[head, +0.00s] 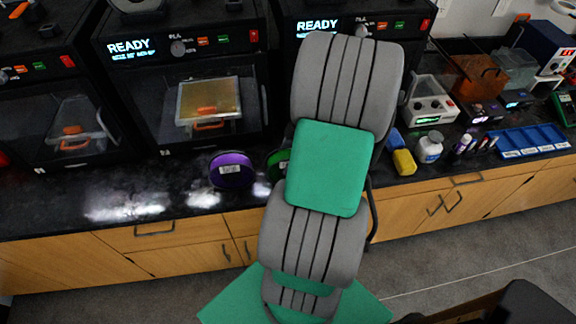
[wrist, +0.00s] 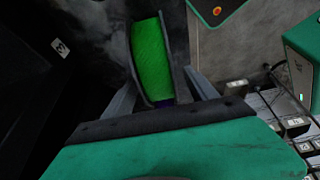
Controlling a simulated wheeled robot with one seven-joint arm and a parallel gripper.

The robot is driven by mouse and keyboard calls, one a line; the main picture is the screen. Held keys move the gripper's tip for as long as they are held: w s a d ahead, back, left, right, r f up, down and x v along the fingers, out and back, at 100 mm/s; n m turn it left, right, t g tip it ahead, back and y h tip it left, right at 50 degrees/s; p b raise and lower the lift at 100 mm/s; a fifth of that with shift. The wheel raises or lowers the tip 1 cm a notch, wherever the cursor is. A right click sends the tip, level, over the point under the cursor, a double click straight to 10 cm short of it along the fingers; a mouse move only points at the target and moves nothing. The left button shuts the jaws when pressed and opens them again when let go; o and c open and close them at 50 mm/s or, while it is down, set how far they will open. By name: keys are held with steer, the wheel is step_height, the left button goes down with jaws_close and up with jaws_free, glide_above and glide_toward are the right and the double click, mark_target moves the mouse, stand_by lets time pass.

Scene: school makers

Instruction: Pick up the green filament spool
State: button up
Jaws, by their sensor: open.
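The green filament spool (head: 279,164) stands on the dark counter in the head view, mostly hidden behind my arm. In the wrist view its bright green winding (wrist: 151,57) shows between dark flanges. My gripper (wrist: 160,88) is open, with one finger on each side of the spool's near part in that view. I cannot tell whether the fingers touch the flanges. The head view hides my gripper behind the arm.
A purple spool (head: 231,170) stands just left of the green one. Black printers (head: 188,92) line the back of the counter. Right of my arm are a yellow bottle (head: 404,162), a white jar (head: 429,147) and a blue tray (head: 528,141). The counter's left front is clear.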

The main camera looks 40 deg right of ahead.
steer(key=x, duration=0.3)
steer(key=shift+d, duration=0.1)
jaws_close()
stand_by(0.5)
